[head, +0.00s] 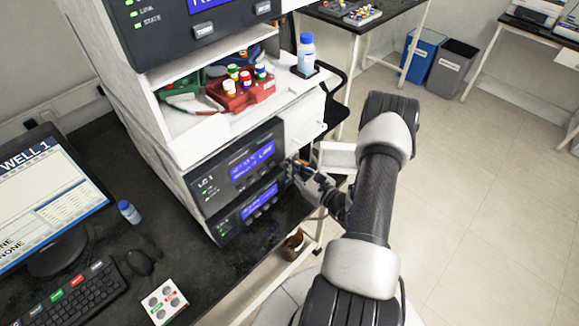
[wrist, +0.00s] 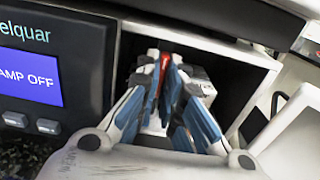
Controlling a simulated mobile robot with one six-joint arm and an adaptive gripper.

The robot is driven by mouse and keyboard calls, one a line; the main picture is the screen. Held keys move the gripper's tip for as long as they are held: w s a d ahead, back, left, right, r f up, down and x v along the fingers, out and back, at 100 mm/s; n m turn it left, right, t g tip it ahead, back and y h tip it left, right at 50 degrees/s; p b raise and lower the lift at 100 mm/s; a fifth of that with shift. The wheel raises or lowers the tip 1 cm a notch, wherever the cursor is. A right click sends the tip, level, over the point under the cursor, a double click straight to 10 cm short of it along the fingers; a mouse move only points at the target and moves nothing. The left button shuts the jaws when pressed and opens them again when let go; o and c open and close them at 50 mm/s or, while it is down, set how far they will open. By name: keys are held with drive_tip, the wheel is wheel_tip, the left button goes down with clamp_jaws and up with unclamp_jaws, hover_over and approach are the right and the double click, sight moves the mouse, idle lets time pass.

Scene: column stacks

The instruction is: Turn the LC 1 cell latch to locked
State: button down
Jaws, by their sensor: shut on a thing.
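The LC 1 module (head: 228,172) stands in the white column stack, its name printed at the left of its front. My gripper (head: 300,174) is at the right side of the stack's lower modules. In the wrist view, my gripper (wrist: 166,62) reaches into a dark open bay beside a panel reading "AMP OFF". Its blue-padded fingers are closed together on a small red part, the cell latch (wrist: 164,61). The fingers hide most of the latch, so its position, locked or not, cannot be told. A pale block (wrist: 203,84) sits just right of the fingertips.
An open white door (wrist: 292,132) stands close on the right of the bay, also in the head view (head: 337,155). A red vial rack (head: 240,95) and a blue-capped bottle (head: 306,55) stand on the shelf above. Open floor lies to the right.

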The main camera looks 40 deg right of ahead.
idle(0.3)
drive_tip(key=c, duration=1.7)
unclamp_jaws()
drive_tip(key=s, duration=0.8)
drive_tip(key=s+d, duration=0.1)
drive_tip(key=s, duration=0.3)
